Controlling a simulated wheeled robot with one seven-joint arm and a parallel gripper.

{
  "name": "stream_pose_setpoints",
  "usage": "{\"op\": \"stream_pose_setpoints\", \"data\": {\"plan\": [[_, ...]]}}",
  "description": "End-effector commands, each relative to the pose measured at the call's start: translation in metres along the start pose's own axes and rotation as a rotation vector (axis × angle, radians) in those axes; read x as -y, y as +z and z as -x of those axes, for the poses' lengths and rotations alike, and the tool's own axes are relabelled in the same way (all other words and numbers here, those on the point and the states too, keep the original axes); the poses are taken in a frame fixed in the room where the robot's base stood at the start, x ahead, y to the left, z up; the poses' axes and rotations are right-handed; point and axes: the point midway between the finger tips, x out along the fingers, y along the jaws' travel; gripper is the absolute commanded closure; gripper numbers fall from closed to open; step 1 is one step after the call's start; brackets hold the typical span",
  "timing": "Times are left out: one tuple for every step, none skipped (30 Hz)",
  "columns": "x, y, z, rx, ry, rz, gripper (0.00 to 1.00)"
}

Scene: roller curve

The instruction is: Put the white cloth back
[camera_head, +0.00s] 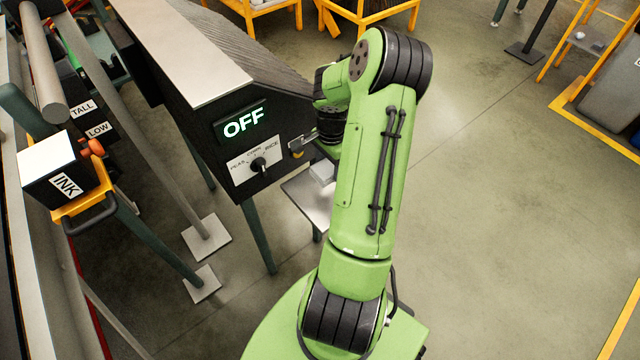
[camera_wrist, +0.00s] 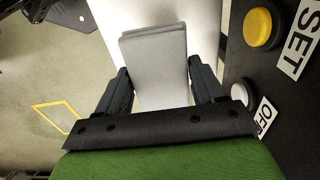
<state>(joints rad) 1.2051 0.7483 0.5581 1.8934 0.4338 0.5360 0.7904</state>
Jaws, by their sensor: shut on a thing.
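The white cloth (camera_wrist: 154,62) is a folded, pale grey-white pad between the two dark fingers of my gripper (camera_wrist: 158,82) in the wrist view. The fingers are shut on it from both sides, and its far part sticks out beyond them. In the head view a small white piece, likely the cloth (camera_head: 322,171), shows at the left edge of my arm, over the grey shelf (camera_head: 308,205). My arm hides most of the gripper there. I cannot tell whether the cloth touches the shelf.
A dark machine (camera_head: 240,110) with a lit OFF display and a selector knob (camera_head: 258,164) stands left of my arm. The wrist view shows a yellow button (camera_wrist: 262,28) by a SET label and a white button (camera_wrist: 243,91) close right of the fingers. Open floor lies to the right.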

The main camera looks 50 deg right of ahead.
Motion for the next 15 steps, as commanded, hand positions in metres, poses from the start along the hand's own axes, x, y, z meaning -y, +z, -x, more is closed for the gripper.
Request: {"op": "stream_pose_setpoints", "data": {"plan": [[0.0,0.002,-0.018,0.006,0.003,0.002,0.56],[0.0,0.002,-0.025,0.006,0.003,0.003,0.56],[0.0,0.002,-0.033,0.005,0.003,0.003,0.56],[0.0,0.002,-0.038,0.005,0.002,0.004,0.56],[0.0,0.002,-0.041,0.004,0.001,0.004,0.56],[0.0,0.001,-0.045,0.003,0.0,0.005,0.56],[0.0,0.002,-0.048,0.004,0.001,0.005,0.56],[0.0,0.002,-0.053,0.004,0.001,0.006,0.56],[0.0,0.002,-0.059,0.004,0.001,0.005,0.56],[0.0,0.002,-0.065,0.004,0.001,0.005,0.56],[0.0,0.002,-0.072,0.005,0.002,0.005,0.56],[0.0,0.001,-0.078,0.004,0.001,0.005,0.56],[0.0,0.001,-0.081,0.003,0.0,0.004,0.56],[0.0,0.001,-0.083,0.003,0.0,0.004,0.56],[0.0,0.001,-0.082,0.002,0.0,0.005,0.56]]}}
